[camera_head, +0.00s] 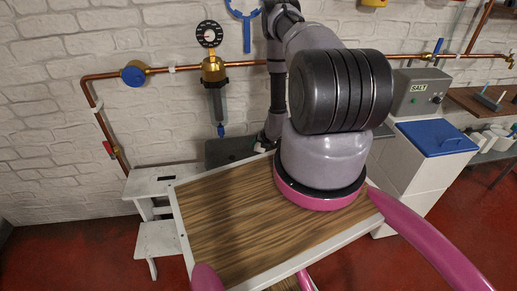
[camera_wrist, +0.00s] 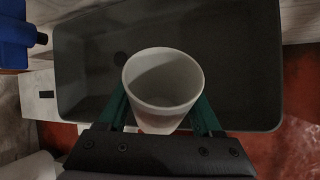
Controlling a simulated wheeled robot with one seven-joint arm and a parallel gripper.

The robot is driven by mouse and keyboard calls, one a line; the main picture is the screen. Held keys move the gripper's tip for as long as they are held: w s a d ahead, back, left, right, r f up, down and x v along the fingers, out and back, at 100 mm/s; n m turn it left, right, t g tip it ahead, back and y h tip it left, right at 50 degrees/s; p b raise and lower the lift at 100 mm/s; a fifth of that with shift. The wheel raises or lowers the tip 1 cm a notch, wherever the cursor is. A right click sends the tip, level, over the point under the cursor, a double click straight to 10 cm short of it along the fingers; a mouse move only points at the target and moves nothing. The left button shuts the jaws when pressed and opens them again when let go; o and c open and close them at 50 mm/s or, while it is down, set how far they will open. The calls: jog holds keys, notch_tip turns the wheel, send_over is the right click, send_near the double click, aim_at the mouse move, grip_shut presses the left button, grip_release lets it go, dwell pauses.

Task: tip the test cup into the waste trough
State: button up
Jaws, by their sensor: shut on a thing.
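The test cup (camera_wrist: 163,88) is a plain pale grey-white cup in the wrist view, its mouth facing my wrist camera. My gripper (camera_wrist: 162,110) has its two green fingers shut on the cup's sides. The waste trough (camera_wrist: 75,60), a dark grey rectangular basin with a round drain mark, lies beyond the cup, which overlaps its near rim in this view. Whether liquid is in the cup cannot be told. In the head view the trough (camera_head: 222,151) shows against the wall; my arm hides part of it and the cup is not clearly visible.
A copper pipe with a gauge (camera_head: 209,34) runs along the wall. A white cabinet with a blue lid (camera_head: 436,137) stands right. Red floor shows around.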

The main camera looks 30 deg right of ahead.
jog(key=t+h, duration=0.1)
jog(key=d+n+t+h, duration=0.1)
jog(key=t, duration=0.1)
jog(key=shift+w+h, duration=0.3)
jog(key=shift+w, duration=0.1)
jog(key=t+h, duration=0.1)
jog(key=w+d+n+t+h, duration=0.1)
jog(key=t, duration=0.1)
jog(key=shift+w+d+r+n, duration=0.15)
jog(key=shift+w+n, duration=0.05)
jog(key=shift+n, duration=0.1)
